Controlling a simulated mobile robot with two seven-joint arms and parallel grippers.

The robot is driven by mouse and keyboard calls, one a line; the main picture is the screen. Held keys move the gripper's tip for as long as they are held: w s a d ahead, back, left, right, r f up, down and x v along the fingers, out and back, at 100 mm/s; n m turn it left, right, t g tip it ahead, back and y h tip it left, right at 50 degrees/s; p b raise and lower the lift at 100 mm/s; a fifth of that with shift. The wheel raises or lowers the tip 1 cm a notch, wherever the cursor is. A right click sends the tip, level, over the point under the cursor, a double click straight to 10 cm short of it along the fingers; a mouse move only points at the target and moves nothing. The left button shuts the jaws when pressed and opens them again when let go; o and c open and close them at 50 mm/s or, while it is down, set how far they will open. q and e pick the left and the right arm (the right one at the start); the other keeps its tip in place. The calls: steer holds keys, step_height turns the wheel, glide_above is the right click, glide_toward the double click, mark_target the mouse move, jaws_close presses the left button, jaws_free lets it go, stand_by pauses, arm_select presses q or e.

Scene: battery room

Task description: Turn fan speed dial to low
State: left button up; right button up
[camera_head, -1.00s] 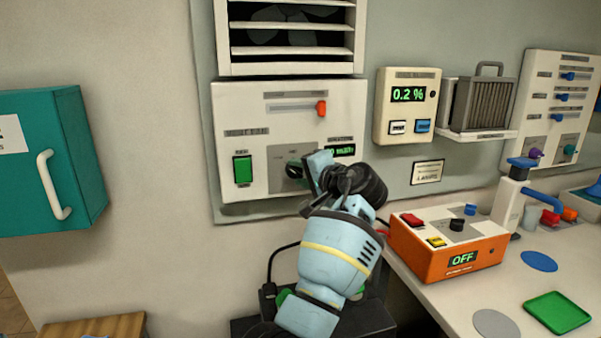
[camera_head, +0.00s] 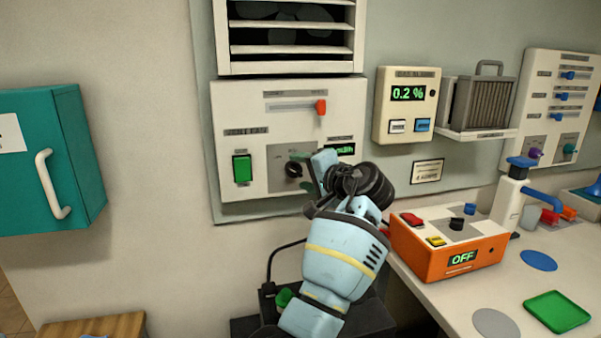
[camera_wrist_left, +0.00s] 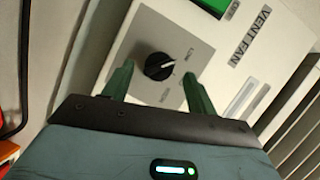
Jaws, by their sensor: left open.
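The black fan speed dial (camera_head: 294,170) sits on a grey plate on the cream vent fan panel (camera_head: 230,110). In the left wrist view, the dial (camera_wrist_left: 159,66) has a white pointer mark toward the right of the picture, nearer the label that reads LOW. My left gripper (camera_head: 309,173) is open in front of the panel, just right of the dial in the head view. In the wrist view, its green fingers stand on either side of the dial, apart from it as far as I can tell. My right gripper is not in view.
A green switch (camera_head: 242,169) and a red-tipped slider (camera_head: 321,107) are on the same panel. The green display (camera_head: 341,149) is partly hidden by my gripper. An orange box (camera_head: 450,255) stands on the counter at right. A teal cabinet (camera_head: 75,150) juts out at left.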

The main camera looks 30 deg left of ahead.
arm_select(q)
steer(key=v, duration=0.6)
steer(key=shift+d, duration=0.15)
steer(key=shift+s, duration=0.1)
